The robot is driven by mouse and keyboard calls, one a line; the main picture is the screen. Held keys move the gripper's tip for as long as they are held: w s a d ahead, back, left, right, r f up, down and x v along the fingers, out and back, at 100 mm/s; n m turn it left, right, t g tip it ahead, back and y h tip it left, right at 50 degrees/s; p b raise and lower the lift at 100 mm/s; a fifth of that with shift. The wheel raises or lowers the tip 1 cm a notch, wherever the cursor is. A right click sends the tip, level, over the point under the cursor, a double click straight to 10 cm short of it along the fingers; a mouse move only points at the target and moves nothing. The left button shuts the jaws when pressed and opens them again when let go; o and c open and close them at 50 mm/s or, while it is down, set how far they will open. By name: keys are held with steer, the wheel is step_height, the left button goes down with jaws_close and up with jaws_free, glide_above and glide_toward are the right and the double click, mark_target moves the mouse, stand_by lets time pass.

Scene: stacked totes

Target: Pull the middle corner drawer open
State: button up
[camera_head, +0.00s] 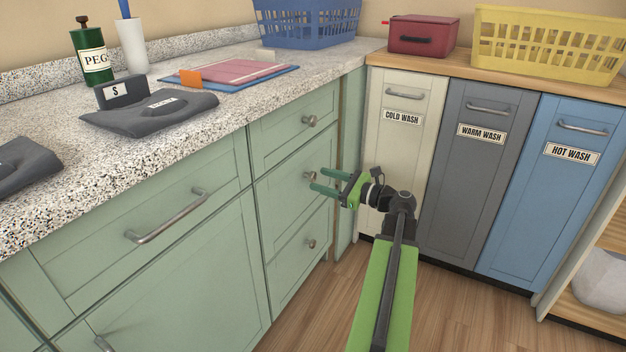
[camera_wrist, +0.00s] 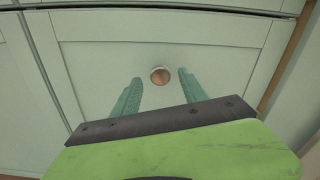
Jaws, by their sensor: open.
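The middle corner drawer (camera_head: 287,188) is a pale green front with a round metal knob (camera_head: 308,176), in a stack of three at the corner end of the counter. It looks flush with the cabinet. My gripper (camera_head: 317,180) is open, its two green fingers pointing at this drawer. In the wrist view the drawer front (camera_wrist: 215,50) fills the picture. The knob (camera_wrist: 160,75) sits just beyond and between the open fingertips (camera_wrist: 159,76). I cannot tell if the fingers touch the drawer.
Another knobbed drawer is above (camera_head: 290,128) and one below (camera_head: 300,250). Cold wash (camera_head: 398,150), warm wash (camera_head: 478,170) and hot wash (camera_head: 550,200) fronts stand to the right, close to my arm. Folded dark clothes (camera_head: 150,112) lie on the speckled counter (camera_head: 60,190). Wooden floor (camera_head: 450,310) is clear.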

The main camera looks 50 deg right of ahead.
mark_target(314, 178)
steer(key=shift+x, duration=1.7)
jaws_close()
